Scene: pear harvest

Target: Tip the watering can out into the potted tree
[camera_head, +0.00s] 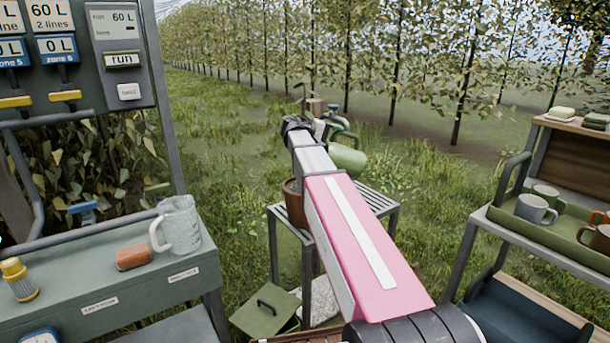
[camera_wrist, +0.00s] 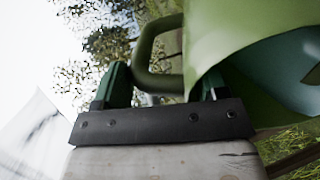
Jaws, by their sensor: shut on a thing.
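The green watering can (camera_head: 347,157) hangs beyond my pink arm in the head view, above the slatted stand and right of the pot. It looks tilted; its spout is not clear. My gripper (camera_head: 330,127) is shut on the can's handle. The wrist view shows its green fingers (camera_wrist: 163,82) at the handle (camera_wrist: 142,48), with the can's body (camera_wrist: 240,32) filling the upper right. The terracotta pot (camera_head: 294,208) stands on the stand, partly behind my arm. Its tree is mostly hidden, and I cannot tell whether water is flowing.
The slatted stand (camera_head: 378,201) is grey metal. A green bench (camera_head: 90,290) at left holds a clear jug (camera_head: 178,226) and a red-brown block (camera_head: 134,257). A shelf rack (camera_head: 485,218) at right holds mugs (camera_head: 533,208). A green lid (camera_head: 266,311) lies low, near the stand.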

